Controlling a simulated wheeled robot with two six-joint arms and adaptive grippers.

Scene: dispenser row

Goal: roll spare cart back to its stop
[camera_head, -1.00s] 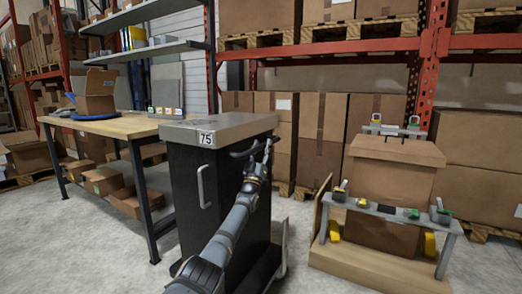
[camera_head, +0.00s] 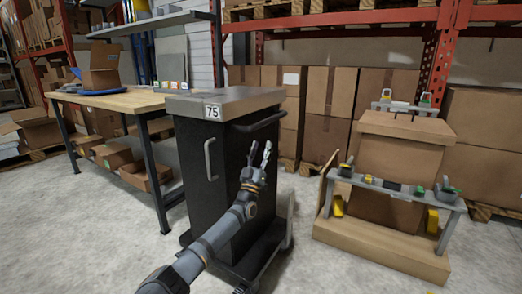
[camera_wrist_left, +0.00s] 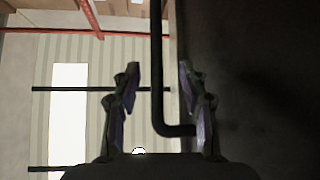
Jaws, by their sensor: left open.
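A dark cart (camera_head: 190,165) with a grey top (camera_head: 225,101) and a "75" label stands upright in the head view, right of the workbench. A black push bar (camera_head: 265,122) sticks out from its right side; it also shows in the left wrist view (camera_wrist_left: 157,70). My left gripper (camera_head: 260,150) is open and empty, just below the bar in the head view. In the wrist view, the bar appears between the spread fingers (camera_wrist_left: 158,95), and I see no contact. The cart's dark side fills the right of that view. I cannot make out a stop. My right gripper is not in view.
A wooden workbench (camera_head: 130,99) stands left of the cart, its leg close by. A wooden-based stand (camera_head: 380,245) with a grey rail of small items is at right. Stacked boxes (camera_head: 335,105) and red racking are behind. Concrete floor is clear at front left.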

